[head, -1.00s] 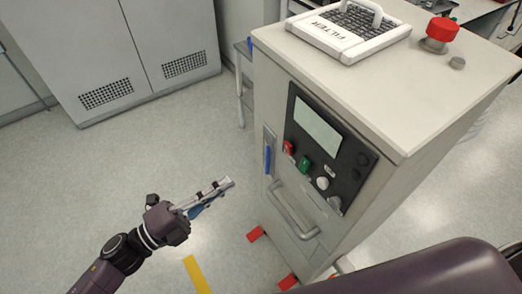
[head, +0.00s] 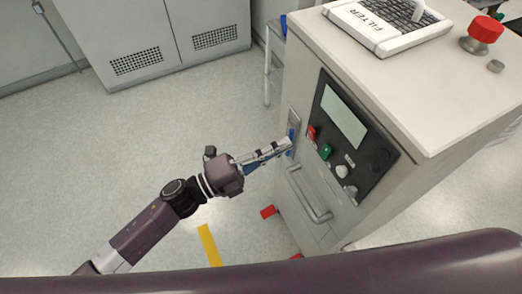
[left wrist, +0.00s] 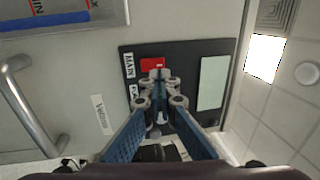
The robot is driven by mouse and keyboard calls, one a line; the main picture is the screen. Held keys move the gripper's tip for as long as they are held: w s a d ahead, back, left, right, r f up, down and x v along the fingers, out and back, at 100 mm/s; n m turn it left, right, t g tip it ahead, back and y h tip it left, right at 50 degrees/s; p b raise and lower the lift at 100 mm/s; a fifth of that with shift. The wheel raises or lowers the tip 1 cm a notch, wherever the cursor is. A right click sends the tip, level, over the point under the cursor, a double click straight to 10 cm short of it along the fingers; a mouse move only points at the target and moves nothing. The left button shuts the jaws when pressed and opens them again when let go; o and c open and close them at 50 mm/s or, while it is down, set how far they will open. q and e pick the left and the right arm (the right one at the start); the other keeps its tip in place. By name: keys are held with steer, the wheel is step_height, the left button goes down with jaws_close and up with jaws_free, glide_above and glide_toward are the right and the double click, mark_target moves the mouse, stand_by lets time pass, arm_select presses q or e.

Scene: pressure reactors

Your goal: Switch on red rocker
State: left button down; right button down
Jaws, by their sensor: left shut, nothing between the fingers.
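The red rocker (head: 312,132) sits at the left end of the control row on the cabinet's black panel (head: 368,185). In the left wrist view the red rocker (left wrist: 152,63) lies beside a "MAIN" label, and the fingertips partly cover its lower edge. My left gripper (head: 288,147) is shut and empty, pointing at the cabinet front close to the rocker. In the left wrist view its fingertips (left wrist: 160,76) overlap the rocker's edge; I cannot tell whether they touch it. A green button (head: 326,152) is next to the rocker. The right gripper is out of view.
The floor to the left is clear.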

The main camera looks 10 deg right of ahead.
mark_target(310, 131)
arm_select(q)
steer(key=p+x, duration=0.1)
steer(key=x, duration=0.4)
steer(key=shift+d, duration=0.1)
